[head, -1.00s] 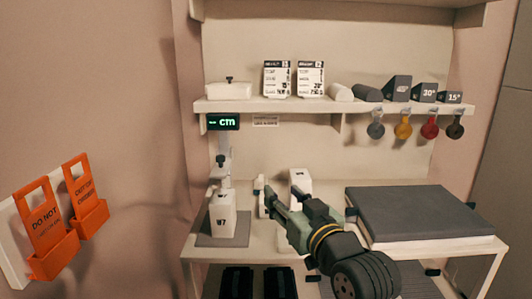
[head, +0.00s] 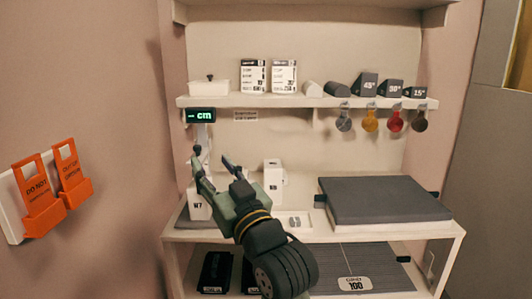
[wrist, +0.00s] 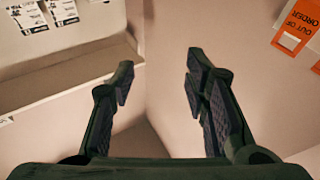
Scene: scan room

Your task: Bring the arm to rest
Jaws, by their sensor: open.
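My gripper (head: 214,168) is open and empty. In the head view it is raised in front of the workbench (head: 300,233), its fingers pointing up and away over the left half of the top. In the wrist view the two dark fingers (wrist: 161,80) are spread wide with nothing between them, against bare wall. A white block marked W7 (head: 199,211) stands behind the gripper at the left, partly hidden by it. Another white block (head: 273,178) stands just right of the gripper.
A dark pad (head: 385,200) lies on the right of the bench. A shelf (head: 300,102) above holds cards, wedges and rolls, with coloured discs hanging below. Orange door tags (head: 38,200) hang on the left wall. A display reading cm (head: 202,115) sits under the shelf.

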